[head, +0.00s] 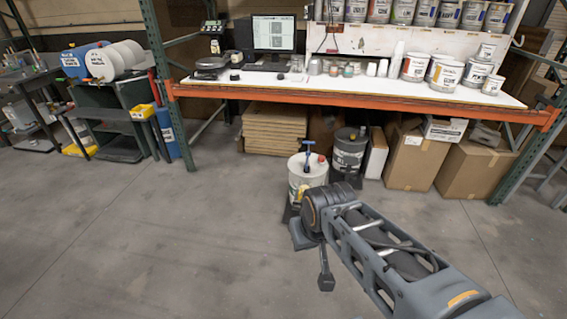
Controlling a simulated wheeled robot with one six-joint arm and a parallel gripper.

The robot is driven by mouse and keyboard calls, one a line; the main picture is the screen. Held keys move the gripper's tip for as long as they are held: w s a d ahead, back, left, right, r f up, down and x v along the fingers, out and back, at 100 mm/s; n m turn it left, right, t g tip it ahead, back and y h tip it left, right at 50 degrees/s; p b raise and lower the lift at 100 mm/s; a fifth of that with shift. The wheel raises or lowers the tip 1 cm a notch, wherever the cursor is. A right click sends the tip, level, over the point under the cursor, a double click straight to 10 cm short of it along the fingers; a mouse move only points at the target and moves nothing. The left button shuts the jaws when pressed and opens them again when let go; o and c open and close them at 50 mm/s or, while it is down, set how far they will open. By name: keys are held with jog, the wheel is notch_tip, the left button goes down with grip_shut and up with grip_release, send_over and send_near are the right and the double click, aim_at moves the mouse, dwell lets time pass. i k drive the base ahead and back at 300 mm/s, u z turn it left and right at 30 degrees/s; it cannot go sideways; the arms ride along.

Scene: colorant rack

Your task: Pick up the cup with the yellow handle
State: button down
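I cannot pick out a cup with a yellow handle in the head view. Several small cups and jars (346,69) stand on the white bench top, too small to make out any handle. My arm reaches in from the lower right. My gripper (308,235) is at its far end, above the floor and in front of a white drum (307,178).
The workbench (370,101) has an orange front beam and carries a monitor (274,33), a scale (213,63) and several paint cans (446,76). Cardboard boxes (416,160) and a grey drum (348,150) stand below. A yellow bin (142,112) sits on a cart at left. The floor at left is clear.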

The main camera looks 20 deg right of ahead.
aim_at(304, 184)
jog(key=z, duration=0.6)
jog(key=i, duration=2)
jog(key=u, duration=1.15)
jog(key=i, duration=0.55)
jog(key=u, duration=0.4)
